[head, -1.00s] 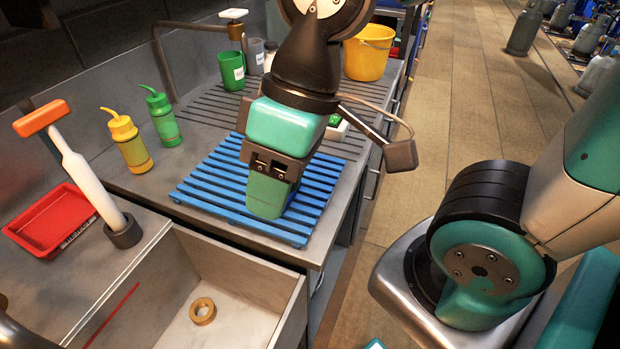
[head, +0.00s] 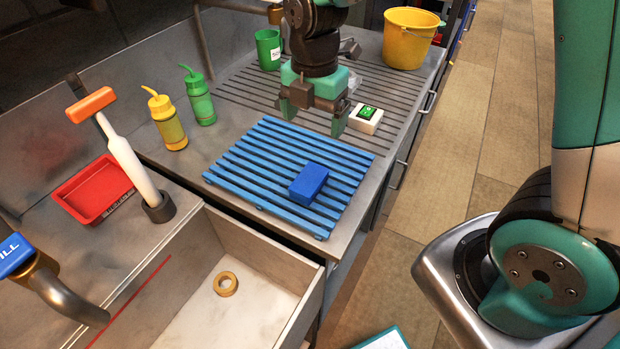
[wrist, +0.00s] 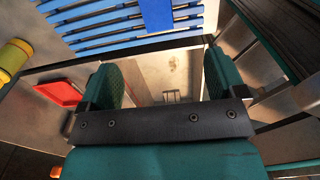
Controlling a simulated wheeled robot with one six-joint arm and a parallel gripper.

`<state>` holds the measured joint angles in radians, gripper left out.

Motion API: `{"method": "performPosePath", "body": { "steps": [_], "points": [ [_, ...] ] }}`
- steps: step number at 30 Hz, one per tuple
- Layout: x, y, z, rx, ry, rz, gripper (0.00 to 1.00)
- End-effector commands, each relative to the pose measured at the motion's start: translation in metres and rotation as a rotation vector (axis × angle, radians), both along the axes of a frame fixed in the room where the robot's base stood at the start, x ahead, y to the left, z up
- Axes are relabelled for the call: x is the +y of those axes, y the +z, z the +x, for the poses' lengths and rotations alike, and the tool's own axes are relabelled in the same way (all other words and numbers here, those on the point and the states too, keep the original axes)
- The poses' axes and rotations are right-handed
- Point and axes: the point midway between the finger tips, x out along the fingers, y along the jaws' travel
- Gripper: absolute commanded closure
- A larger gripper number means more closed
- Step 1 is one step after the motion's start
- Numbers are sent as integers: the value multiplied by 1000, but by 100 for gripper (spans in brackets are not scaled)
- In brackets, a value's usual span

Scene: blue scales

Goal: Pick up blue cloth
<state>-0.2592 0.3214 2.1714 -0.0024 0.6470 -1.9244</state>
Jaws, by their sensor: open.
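A small dark blue block-like thing, which I take for the folded blue cloth (head: 308,183), lies on the right front part of a lighter blue slatted rack (head: 250,163) on the counter. It also shows at the top of the wrist view (wrist: 157,14). My gripper (head: 314,112) is open and empty, fingers apart, behind the rack's back edge and clear of the cloth. In the wrist view my gripper (wrist: 160,80) has its two green fingers spread with nothing between them.
A white device with a green display (head: 366,117) stands close to the right of my gripper. A green cup (head: 268,50), yellow bucket (head: 408,40), yellow bottle (head: 168,122) and green bottle (head: 200,98) stand around the rack. An open-topped basin (head: 260,275) is in front.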

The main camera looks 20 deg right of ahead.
Motion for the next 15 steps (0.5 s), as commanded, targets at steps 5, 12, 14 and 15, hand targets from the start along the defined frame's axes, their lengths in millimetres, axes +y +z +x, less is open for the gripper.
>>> {"method": "performPosePath", "body": {
  "steps": [5,12,14,15],
  "points": [
    [-1,-30,-1,10,16,-6,11],
    [-1,-84,0,9,15,-5,11],
    [0,-96,0,8,15,-4,11],
    [0,-102,0,7,15,-4,11]
  ]
}}
